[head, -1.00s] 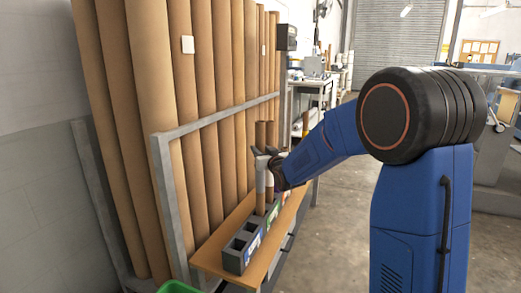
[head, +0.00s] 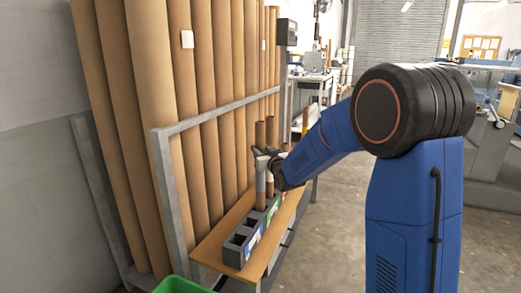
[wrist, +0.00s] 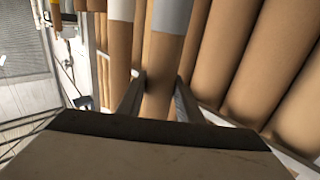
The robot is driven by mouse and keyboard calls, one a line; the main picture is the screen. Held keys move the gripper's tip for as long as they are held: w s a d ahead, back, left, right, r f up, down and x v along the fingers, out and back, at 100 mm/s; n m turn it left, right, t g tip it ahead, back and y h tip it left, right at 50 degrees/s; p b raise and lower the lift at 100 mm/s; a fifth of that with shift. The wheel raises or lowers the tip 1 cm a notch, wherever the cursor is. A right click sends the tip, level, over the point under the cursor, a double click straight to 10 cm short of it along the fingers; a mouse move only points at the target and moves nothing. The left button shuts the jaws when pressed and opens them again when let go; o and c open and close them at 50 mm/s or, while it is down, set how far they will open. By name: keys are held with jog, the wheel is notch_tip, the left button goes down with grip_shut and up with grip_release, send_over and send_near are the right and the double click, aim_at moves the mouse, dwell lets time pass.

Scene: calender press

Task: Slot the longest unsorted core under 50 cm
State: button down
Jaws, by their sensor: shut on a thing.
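My gripper (head: 266,160) is shut on a brown cardboard core with a grey band (wrist: 160,90), seen between the fingers in the wrist view. In the head view this core (head: 261,199) looks upright, its lower end at the grey slotted rack (head: 232,258); I cannot tell how deep it sits. A white-banded core (wrist: 119,45) stands beside it, and it also shows in the head view (head: 270,189). Further brown cores (head: 260,134) stand behind my gripper. The rack's near slots are empty, and coloured labels mark its side.
The rack sits on a wooden shelf (head: 208,250). Tall brown tubes (head: 150,120) lean behind a grey metal rail (head: 215,117) on the left. A green bin (head: 183,286) is at the bottom edge. Open concrete floor (head: 335,235) lies to the right.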

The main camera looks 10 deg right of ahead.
jog(key=shift+f, duration=0.1)
jog(key=c, duration=1.2)
grip_release()
jog(key=s+d, duration=0.1)
jog(key=s, duration=1)
jog(key=s+d, duration=0.1)
jog(key=s, duration=0.5)
jog(key=shift+s+d, duration=0.1)
jog(key=shift+d, duration=0.25)
jog(key=s+d+f+g+h, duration=0.1)
jog(key=s+g, duration=0.3)
jog(key=s, duration=0.9)
jog(key=s+d+f+m+g+h, duration=0.1)
jog(key=s+f+g, duration=0.3)
jog(key=s, duration=0.9)
jog(key=s+d+f+g, duration=0.2)
jog(key=s+g, duration=0.3)
jog(key=s, duration=0.8)
jog(key=shift+s+d+f+m+h, duration=0.1)
jog(key=shift+f+m+h, duration=0.1)
jog(key=shift+f, duration=0.2)
jog(key=shift+s+d+f+m+h, duration=0.1)
jog(key=shift+f+m+h, duration=0.1)
jog(key=shift+f, duration=0.15)
